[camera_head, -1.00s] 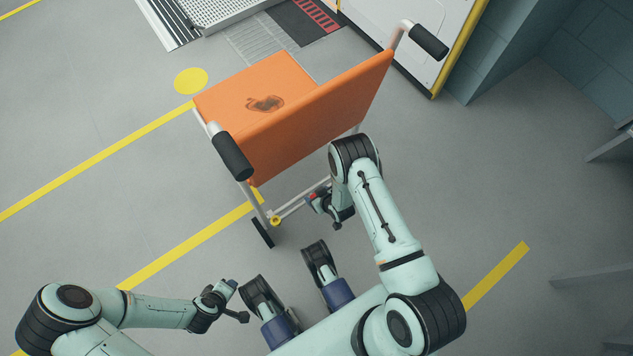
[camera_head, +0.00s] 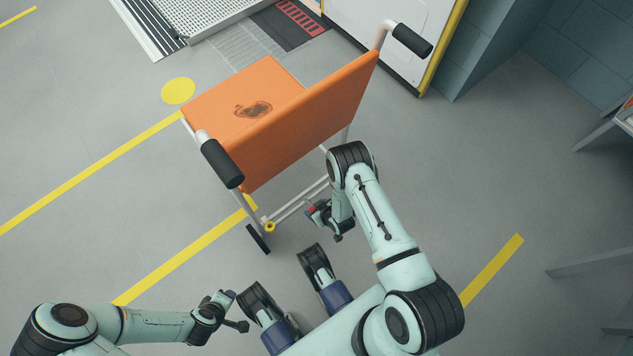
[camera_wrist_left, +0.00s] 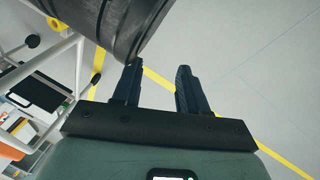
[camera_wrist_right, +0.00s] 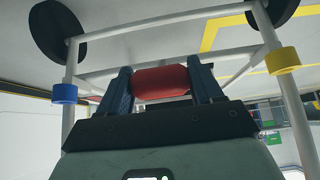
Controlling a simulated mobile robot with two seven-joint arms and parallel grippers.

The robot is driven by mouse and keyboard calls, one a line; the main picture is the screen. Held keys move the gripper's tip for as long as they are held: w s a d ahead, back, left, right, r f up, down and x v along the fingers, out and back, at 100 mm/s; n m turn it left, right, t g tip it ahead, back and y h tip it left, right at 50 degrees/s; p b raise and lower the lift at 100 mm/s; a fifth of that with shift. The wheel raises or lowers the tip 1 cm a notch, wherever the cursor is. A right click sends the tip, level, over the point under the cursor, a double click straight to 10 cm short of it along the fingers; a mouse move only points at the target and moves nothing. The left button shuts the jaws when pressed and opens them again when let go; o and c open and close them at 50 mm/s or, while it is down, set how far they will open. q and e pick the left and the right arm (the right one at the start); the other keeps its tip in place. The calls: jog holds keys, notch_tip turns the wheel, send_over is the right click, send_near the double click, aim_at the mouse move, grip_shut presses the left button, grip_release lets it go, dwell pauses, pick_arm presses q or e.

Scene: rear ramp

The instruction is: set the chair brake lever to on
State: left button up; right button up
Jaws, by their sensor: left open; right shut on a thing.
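The orange chair (camera_head: 315,115) stands on the floor ahead, its back towards me. The brake lever's red grip (camera_wrist_right: 160,82) lies crosswise between the fingers of my right gripper (camera_wrist_right: 163,88), which is shut on it. In the head view the right gripper (camera_head: 318,211) is low behind the chair, near the rear frame bar, with a bit of red showing. A yellow collar (camera_wrist_right: 282,60) and a blue collar (camera_wrist_right: 64,93) sit on the frame legs to either side. I cannot read the lever's setting. My left gripper (camera_wrist_left: 158,85) is open and empty, away from the chair.
Black push handles (camera_head: 222,163) stick out at the chair's upper corners. A ramp (camera_head: 235,20) and a white panel (camera_head: 385,35) lie beyond it. A blue-grey wall (camera_head: 500,45) is at right. The floor left of the chair is clear, with yellow lines.

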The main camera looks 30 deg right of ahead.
jog(key=shift+s+f, duration=0.25)
jog(key=shift+s, duration=0.1)
jog(key=o, duration=1.2)
jog(key=shift+o, duration=1.2)
jog(key=shift+w, duration=0.1)
jog(key=shift+w+r, duration=0.1)
pick_arm(q)
jog(key=s+d+r+g+h+p, duration=0.1)
jog(key=s+d+r+p, duration=0.2)
jog(key=s+r+p, duration=0.1)
jog(key=shift+s+d+r+m+p, duration=0.3)
jog(key=shift+s+r+p, duration=0.15)
jog(key=shift+r, duration=0.5)
pick_arm(e)
jog(key=v, duration=1.3)
jog(key=shift+r, duration=0.2)
pick_arm(q)
jog(key=shift+a, duration=0.1)
